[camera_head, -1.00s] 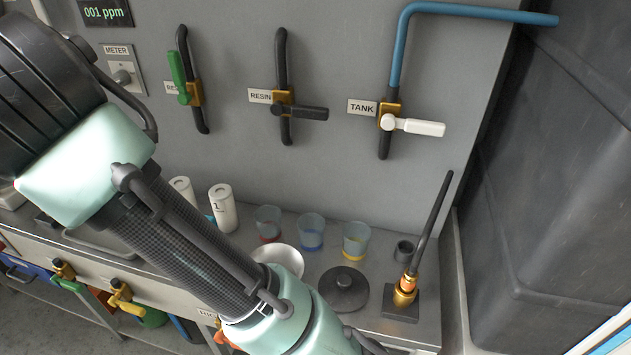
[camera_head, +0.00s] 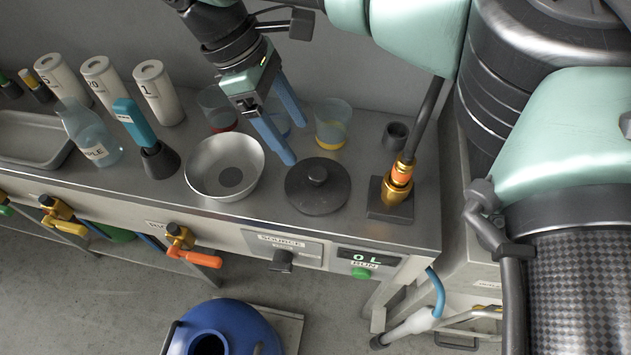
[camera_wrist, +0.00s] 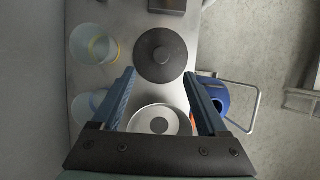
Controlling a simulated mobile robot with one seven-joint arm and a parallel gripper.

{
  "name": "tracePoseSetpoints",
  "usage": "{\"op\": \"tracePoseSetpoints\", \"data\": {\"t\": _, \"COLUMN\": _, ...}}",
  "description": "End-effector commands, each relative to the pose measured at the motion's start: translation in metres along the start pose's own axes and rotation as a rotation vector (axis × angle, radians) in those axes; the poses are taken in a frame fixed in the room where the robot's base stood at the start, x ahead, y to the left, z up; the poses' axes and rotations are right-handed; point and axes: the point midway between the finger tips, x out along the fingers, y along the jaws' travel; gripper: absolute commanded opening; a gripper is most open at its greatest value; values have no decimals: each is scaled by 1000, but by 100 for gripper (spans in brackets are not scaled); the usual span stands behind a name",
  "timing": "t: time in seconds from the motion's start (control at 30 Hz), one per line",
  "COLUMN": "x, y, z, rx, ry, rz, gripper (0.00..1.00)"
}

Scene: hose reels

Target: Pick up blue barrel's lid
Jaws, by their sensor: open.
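A dark round lid with a small knob (camera_head: 318,188) lies flat on the steel bench near its right end. It also shows in the wrist view (camera_wrist: 160,55), ahead of the fingertips. The blue barrel (camera_head: 228,325) stands on the floor in front of the bench, a dark round opening in its top. My gripper (camera_head: 296,142) is open and empty, its blue fingers pointing down above the bench, just behind and left of the lid. In the wrist view, my gripper (camera_wrist: 159,75) has its fingers spread, one on each side of the lid's near part, apparently not touching it.
A metal bowl (camera_head: 224,168) sits left of the lid. Cups with red, blue and yellow contents stand behind, the yellow one (camera_head: 332,124) closest. A brass fitting with a black pipe (camera_head: 398,180) stands right of the lid. A small dark cup (camera_head: 395,136) is behind it.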

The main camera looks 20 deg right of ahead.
Motion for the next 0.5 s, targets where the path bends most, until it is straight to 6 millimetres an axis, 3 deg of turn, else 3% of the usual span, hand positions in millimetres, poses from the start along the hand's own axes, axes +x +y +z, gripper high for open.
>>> {"op": "tracePoseSetpoints", "data": {"t": 0.1, "x": 22, "y": 0, "z": -1, "rx": 0, "ry": 0, "rz": 0, "gripper": 76}}
{"op": "tracePoseSetpoints", "data": {"t": 0.37, "x": 41, "y": 0, "z": 0, "rx": -1, "ry": 0, "rz": 2, "gripper": 76}}
{"op": "tracePoseSetpoints", "data": {"t": 0.5, "x": 62, "y": -2, "z": 2, "rx": -1, "ry": -1, "rz": 3, "gripper": 76}}
